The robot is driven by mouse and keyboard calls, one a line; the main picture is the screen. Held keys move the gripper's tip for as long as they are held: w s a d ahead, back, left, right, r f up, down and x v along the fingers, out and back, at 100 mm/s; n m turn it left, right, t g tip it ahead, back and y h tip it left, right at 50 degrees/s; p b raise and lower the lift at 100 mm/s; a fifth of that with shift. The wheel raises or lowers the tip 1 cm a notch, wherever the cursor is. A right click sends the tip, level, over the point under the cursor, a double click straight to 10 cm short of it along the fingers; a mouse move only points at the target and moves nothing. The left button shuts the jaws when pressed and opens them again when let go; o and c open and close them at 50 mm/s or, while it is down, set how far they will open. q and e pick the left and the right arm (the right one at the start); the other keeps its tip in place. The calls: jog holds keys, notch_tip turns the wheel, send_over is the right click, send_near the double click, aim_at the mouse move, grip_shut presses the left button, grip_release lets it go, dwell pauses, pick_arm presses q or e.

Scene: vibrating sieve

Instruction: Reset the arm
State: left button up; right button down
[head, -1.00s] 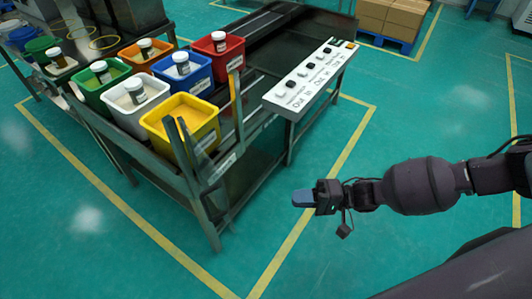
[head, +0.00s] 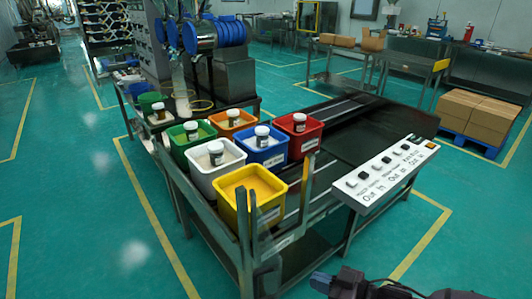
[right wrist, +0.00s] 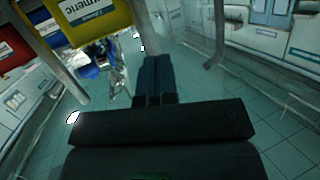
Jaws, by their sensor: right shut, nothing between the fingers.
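My right gripper (head: 322,280) shows at the bottom edge of the head view, in front of the table and below the control panel. Its blue-grey fingers are shut together with nothing between them. In the right wrist view the two fingers (right wrist: 153,78) lie side by side, pointing away over the tiled floor. Most of my right arm is cut off by the frame's lower edge. My left gripper is not in view.
The dark table (head: 335,125) holds a yellow bin (head: 250,207), white, green, orange, blue and red bins with jars, and a white button panel (head: 385,172). The yellow bin shows near the gripper in the wrist view (right wrist: 92,22). Boxes (head: 480,115) sit on a blue pallet. Green floor is free at left.

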jog(key=s+d+f+m+t+h, duration=0.1)
jog(key=s+d+f+m+h, duration=0.3)
jog(key=s, duration=0.5)
jog(key=s+d+f+m+t+h, duration=0.2)
jog(key=s+d+f+m+h, duration=0.2)
jog(key=s+d+h, duration=0.5)
jog(key=shift+d+f+m, duration=0.35)
jog(key=shift+d+m, duration=0.25)
jog(key=shift+d, duration=0.3)
